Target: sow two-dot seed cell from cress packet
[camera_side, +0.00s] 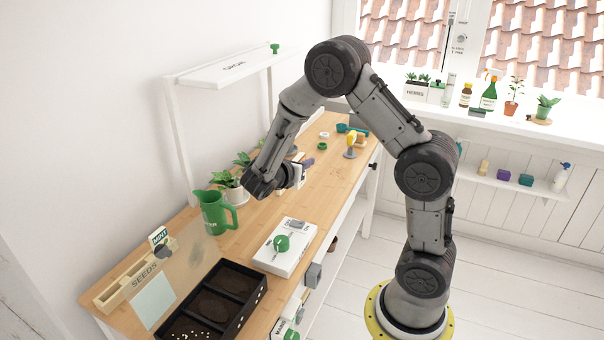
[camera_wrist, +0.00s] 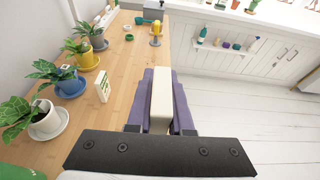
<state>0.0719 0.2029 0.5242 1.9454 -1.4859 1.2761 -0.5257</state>
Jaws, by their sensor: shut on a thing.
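My gripper (camera_wrist: 162,74) has purple fingers shut on a cream, block-like thing (camera_wrist: 162,98). No label on it shows from this angle, so I cannot tell whether it is the cress packet. In the side view my gripper (camera_side: 303,171) is above the desk, beyond the white box and right of the potted plants. The black seed tray (camera_side: 262,290) is at the near end of the desk, far from my gripper. Its nearest cell has many pale seeds on the soil; the other cells look bare. Pale dots mark its right rim, too small to count.
A wooden SEEDS rack (camera_side: 124,285) with a mint packet (camera_side: 158,237) stands left of the tray. A green jug (camera_side: 214,213) and a white box (camera_side: 284,254) with a green knob stand between. A small white-green card (camera_wrist: 103,86) stands by the plants.

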